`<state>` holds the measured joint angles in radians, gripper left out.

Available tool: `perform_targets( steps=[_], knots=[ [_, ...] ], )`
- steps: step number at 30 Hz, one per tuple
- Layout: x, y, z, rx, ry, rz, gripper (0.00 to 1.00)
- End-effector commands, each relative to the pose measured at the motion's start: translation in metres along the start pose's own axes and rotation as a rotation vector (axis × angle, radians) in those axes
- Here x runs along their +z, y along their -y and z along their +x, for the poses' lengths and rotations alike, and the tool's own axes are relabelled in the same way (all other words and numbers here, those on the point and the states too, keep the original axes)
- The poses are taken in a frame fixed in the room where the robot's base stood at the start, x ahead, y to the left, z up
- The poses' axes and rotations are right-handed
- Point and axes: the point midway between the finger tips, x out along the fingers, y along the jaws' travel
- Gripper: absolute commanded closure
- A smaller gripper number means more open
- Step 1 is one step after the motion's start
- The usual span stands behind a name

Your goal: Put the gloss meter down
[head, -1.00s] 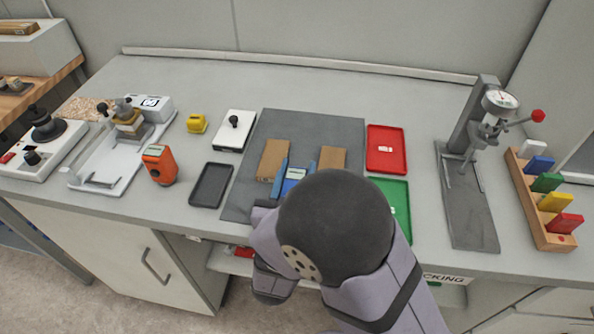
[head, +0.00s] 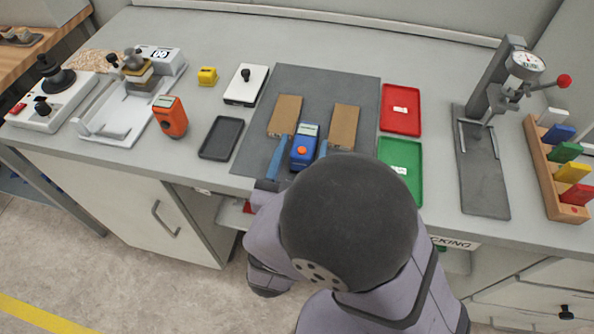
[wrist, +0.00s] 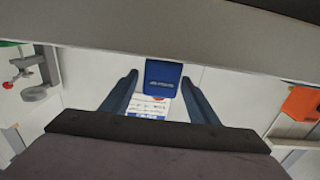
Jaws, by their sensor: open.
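A blue hand-held meter with an orange button (head: 303,152), which I take to be the gloss meter, appears to rest on the dark grey mat (head: 290,82). It lies between two brown blocks, the left one (head: 286,115) and the right one (head: 344,127). My gripper (head: 303,140) is open, its blue fingers apart on either side of the meter. In the wrist view a blue body (wrist: 163,75) shows between my open fingers (wrist: 158,80), with a white printed label below it. My wrist hides the mat's front edge.
A red tray (head: 389,122) and a green tray (head: 413,190) lie right of the mat. A dark tray (head: 222,138) and an orange device (head: 170,118) are to the left. A gauge stand (head: 484,165) and a rack of coloured pieces (head: 545,180) stand at the right.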

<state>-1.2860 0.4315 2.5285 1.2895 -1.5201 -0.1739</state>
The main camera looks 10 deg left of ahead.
Motion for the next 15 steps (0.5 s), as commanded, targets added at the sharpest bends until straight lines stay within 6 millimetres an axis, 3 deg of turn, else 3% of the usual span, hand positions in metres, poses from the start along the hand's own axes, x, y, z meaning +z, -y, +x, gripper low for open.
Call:
perform_targets(
  steps=[6,15],
  knots=[
    [0.001,0.001,-0.032,-0.005,0.0,0.0,0.45],
    [-0.001,0.0,-0.052,-0.001,0.001,-0.002,0.45]
  ],
)
